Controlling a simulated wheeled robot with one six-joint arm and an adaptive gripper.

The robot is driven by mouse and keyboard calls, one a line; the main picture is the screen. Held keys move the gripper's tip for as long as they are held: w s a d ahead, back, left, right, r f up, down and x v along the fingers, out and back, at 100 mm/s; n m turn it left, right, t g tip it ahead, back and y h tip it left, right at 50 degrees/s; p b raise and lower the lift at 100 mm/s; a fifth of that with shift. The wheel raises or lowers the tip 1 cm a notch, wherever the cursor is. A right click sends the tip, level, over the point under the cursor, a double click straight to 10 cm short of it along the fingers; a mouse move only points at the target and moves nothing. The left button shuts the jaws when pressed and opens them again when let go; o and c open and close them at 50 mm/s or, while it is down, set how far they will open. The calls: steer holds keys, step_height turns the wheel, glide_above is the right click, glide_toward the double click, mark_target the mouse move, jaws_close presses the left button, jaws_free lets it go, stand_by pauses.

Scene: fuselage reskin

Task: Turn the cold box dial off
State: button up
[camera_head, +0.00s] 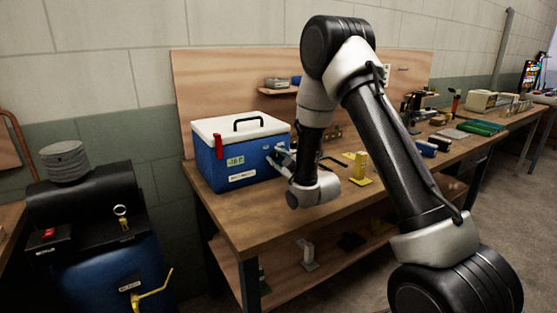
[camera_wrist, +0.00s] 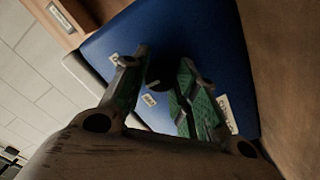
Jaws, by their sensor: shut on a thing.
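The cold box (camera_head: 232,168) is blue with a white lid and a black handle, and stands on the left end of the workbench. A small display reads about -78 on its front. My gripper (camera_head: 281,156) is at the box's right side, partly hidden by my wrist. In the wrist view, the blue box side (camera_wrist: 205,45) fills the middle. The round black dial (camera_wrist: 155,77) sits between the fingertips of my gripper (camera_wrist: 160,85), which is shut on it.
The wooden workbench (camera_head: 260,218) runs to the right. A yellow fixture (camera_head: 361,168) stands right of my wrist. A shelf (camera_head: 280,91) is behind.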

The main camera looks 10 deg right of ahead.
steer(key=n, duration=0.4)
steer(key=shift+n, duration=0.3)
steer(key=n, duration=0.4)
steer(key=shift+n, duration=0.4)
steer(key=o, duration=1)
steer(key=v, duration=0.7)
steer(key=shift+s, duration=0.2)
steer(key=shift+r, duration=0.1)
